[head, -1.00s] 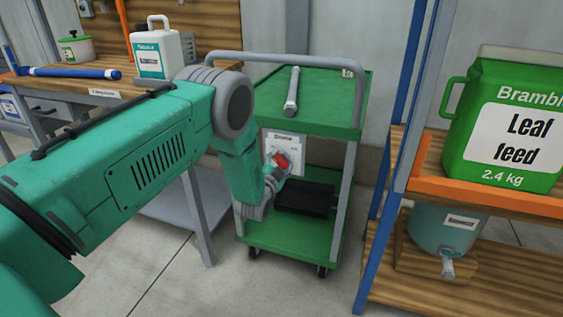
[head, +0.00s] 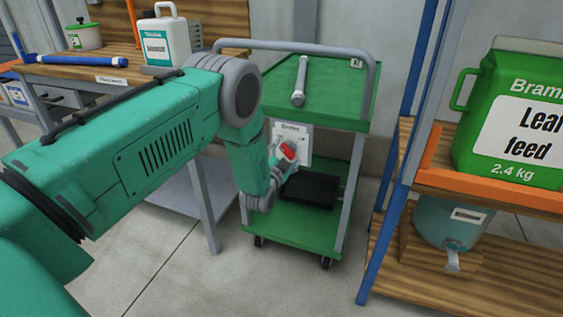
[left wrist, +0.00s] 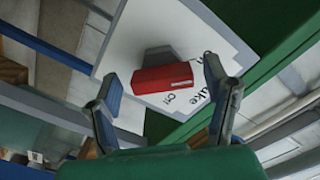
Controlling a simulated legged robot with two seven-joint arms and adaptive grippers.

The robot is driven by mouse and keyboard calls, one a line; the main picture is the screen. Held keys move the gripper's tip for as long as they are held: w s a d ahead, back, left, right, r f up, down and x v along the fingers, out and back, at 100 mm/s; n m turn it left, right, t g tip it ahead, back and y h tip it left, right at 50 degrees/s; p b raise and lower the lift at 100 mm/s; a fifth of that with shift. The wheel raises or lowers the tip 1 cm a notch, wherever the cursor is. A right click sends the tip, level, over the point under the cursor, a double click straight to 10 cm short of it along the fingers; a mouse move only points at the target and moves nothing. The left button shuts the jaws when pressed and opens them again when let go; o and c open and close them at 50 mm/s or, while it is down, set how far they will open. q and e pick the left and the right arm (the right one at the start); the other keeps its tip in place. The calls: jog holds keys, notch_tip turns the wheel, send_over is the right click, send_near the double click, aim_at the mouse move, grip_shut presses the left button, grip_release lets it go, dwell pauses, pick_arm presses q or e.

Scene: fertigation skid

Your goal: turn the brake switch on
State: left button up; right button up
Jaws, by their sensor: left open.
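The brake switch is a red lever (left wrist: 162,78) on a grey base, mounted on a white plate (head: 305,147) on the green cart. In the head view the red lever (head: 288,152) shows partly behind my left gripper (head: 281,160). In the left wrist view my left gripper (left wrist: 162,75) is open, with one finger on each side of the lever. The left finger is close to the lever's end; contact is not clear. Printed letters, partly cut off, show on the plate beside the lever. My right gripper is not in view.
The green cart (head: 345,105) carries a grey-white tube (head: 299,80) on top and a black box (head: 309,189) on its lower shelf. A workbench (head: 110,72) stands at the left. A shelf with a green Leaf feed jug (head: 515,120) stands at the right.

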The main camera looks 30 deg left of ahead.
pick_arm(q)
jog(key=v, duration=1.1)
jog(key=shift+s, duration=0.25)
jog(key=shift+a+f, duration=0.1)
jog(key=shift+f, duration=0.05)
jog(key=s+d+f+n+g+h+p, duration=0.1)
jog(key=s+d+f+g+h+p, duration=0.2)
jog(key=s, duration=0.5)
jog(key=s+d+f+n+g+p, duration=0.2)
jog(key=s+d+f+g, duration=0.25)
jog(key=s, duration=0.25)
jog(key=s+d+n+g+p, duration=0.1)
jog(key=s+g, duration=0.3)
jog(key=s, duration=0.7)
jog(key=s+d+n+g+h+p, duration=0.1)
jog(key=s+g, duration=0.4)
jog(key=s, duration=0.5)
jog(key=d+p, duration=0.1)
jog(key=d, duration=0.1)
jog(key=shift+s+d+r, duration=0.25)
jog(key=shift+s+r, duration=0.05)
jog(key=shift+s, duration=0.05)
